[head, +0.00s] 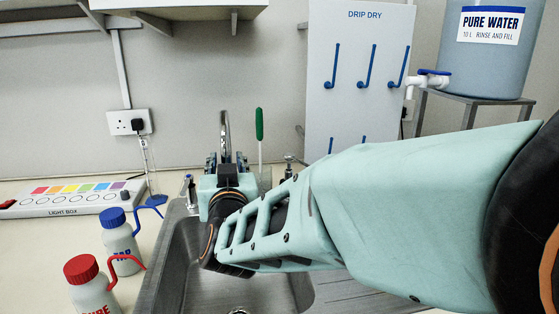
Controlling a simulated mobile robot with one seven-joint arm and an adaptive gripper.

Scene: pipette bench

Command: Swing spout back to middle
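The spout (225,130) is a thin grey metal tube that rises behind the sink and curves at its top. It stands roughly in line with my gripper (226,160), which points away from the camera toward the back of the sink. The black finger linkages show on both sides of the spout's lower part. The fingertips are hidden behind the gripper's own body, so I cannot tell whether they touch the spout. The spout's base and outlet are also hidden. A small tap handle (190,188) stands left of my gripper, and another (289,165) stands to its right.
The steel sink (185,262) lies below my arm. A blue-capped bottle (120,238) and a red-capped bottle (90,288) stand on the left counter. A glass cylinder (151,172) and a green-handled brush (259,125) stand near the back. A drip-dry board (355,70) is behind.

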